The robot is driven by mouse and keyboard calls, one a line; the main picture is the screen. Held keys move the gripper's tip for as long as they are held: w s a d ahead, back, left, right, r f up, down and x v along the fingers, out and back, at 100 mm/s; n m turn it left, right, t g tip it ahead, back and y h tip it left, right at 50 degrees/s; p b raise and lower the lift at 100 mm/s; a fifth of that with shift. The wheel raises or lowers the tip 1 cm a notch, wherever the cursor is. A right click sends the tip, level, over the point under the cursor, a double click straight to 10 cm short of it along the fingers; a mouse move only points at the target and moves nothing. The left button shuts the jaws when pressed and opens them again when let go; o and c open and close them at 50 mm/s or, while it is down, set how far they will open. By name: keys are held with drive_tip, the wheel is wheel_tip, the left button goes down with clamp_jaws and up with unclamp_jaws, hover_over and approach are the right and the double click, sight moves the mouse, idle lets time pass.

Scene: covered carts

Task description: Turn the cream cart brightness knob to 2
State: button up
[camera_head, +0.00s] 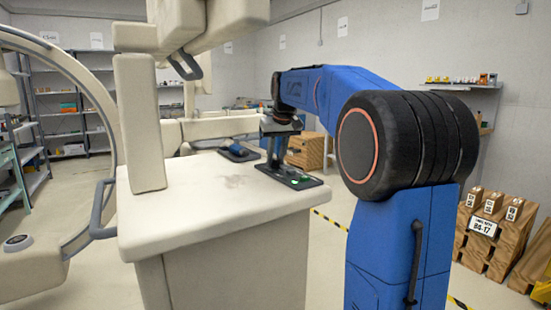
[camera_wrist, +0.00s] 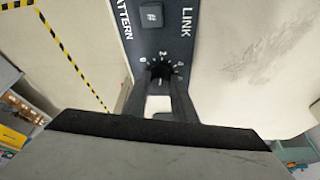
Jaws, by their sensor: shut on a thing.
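The cream cart (camera_head: 215,230) stands in front of me with a dark control panel (camera_head: 300,183) on its top near the right edge. My gripper (camera_head: 274,165) points down at this panel. In the wrist view, my gripper (camera_wrist: 160,88) has its two dark fingers on either side of a small dark knob (camera_wrist: 159,71), shut on it. A dial of white marks and numerals surrounds the knob; a 0 is at left and a 2 near the top. The fingers hide the lower part of the knob and its pointer, so its setting is unclear. No brightness label is readable.
A square button (camera_wrist: 151,15) sits on the panel between the words PATTERN and LINK. A second dark panel with a blue handle (camera_head: 238,152) lies farther back on the cart. A cream upright post (camera_head: 138,125) and overhead parts stand at left.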

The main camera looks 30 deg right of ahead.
drive_tip(key=shift+n, duration=0.3)
idle(0.4)
drive_tip(key=o, duration=1)
drive_tip(key=shift+o, duration=0.2)
drive_tip(key=shift+r, duration=0.1)
drive_tip(key=d+v, duration=0.1)
drive_tip(key=v, duration=1.6)
drive_tip(key=shift+a, duration=0.25)
drive_tip(key=shift+r, duration=0.15)
